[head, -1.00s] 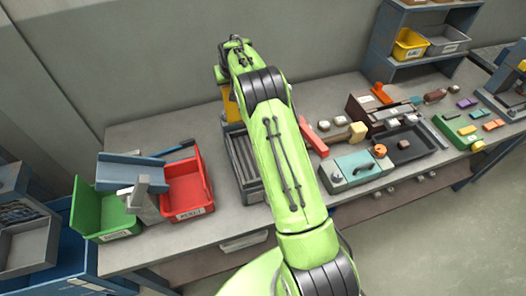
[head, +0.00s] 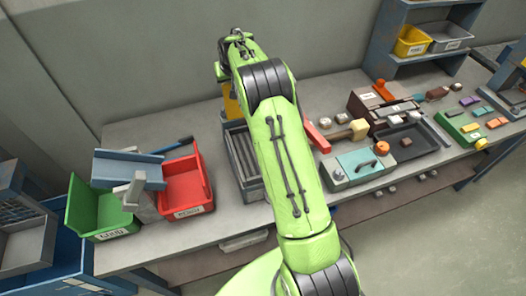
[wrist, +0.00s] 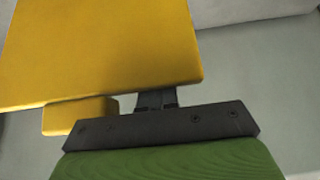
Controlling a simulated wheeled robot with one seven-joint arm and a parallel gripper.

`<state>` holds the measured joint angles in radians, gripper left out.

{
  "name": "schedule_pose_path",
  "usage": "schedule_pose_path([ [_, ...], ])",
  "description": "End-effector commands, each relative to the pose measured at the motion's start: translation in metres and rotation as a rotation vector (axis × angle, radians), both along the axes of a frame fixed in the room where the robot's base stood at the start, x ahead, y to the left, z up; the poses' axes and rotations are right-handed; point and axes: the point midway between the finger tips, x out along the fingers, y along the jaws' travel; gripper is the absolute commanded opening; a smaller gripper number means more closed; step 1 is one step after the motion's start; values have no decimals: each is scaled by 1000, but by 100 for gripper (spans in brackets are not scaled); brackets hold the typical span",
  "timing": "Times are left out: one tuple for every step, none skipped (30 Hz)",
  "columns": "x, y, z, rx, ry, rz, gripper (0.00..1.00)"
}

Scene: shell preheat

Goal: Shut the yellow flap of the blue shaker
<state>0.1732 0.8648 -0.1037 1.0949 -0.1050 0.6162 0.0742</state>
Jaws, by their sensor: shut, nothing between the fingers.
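The yellow flap (wrist: 100,50) fills the upper left of the wrist view as a broad flat panel, with a smaller yellow block (wrist: 80,115) below its edge. In the head view a strip of the yellow flap (head: 231,107) shows behind my arm, standing up at the back of a slatted grey-blue tray (head: 238,165), which seems to be the shaker. My arm covers much of it. My gripper (wrist: 157,98) is shut and empty, its short dark fingers at the flap's lower edge. I cannot tell whether they touch it. The head view does not show the fingertips clearly.
A red bin (head: 185,188) and a green bin (head: 95,213) with a blue-grey chute (head: 128,168) stand left on the bench. Right of my arm are a teal box (head: 355,170), a mallet (head: 340,134) and a dark tray (head: 408,145). A wall rises behind.

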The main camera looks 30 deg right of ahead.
Motion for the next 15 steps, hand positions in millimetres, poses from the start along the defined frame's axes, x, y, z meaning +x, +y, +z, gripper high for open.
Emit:
schedule_pose_path([
  [-16, 7, -34, 18, 79, 16, 0],
  [-18, 8, -34, 18, 80, 16, 0],
  [-21, 8, -34, 17, 79, 17, 0],
  [-23, 9, -35, 18, 80, 17, 0],
  [-25, 9, -34, 17, 80, 18, 0],
  [-28, 10, -34, 17, 80, 18, 0],
  [-30, 10, -34, 17, 80, 19, 0],
  [-32, 11, -34, 16, 79, 19, 0],
  [-36, 11, -34, 17, 80, 19, 0],
  [-38, 12, -34, 17, 80, 19, 0],
  [-40, 12, -34, 17, 80, 19, 0],
  [-43, 13, -34, 17, 80, 19, 0],
  [-45, 14, -34, 17, 80, 19, 0],
  [-48, 14, -34, 17, 80, 20, 0],
  [-50, 15, -34, 17, 80, 20, 0],
])
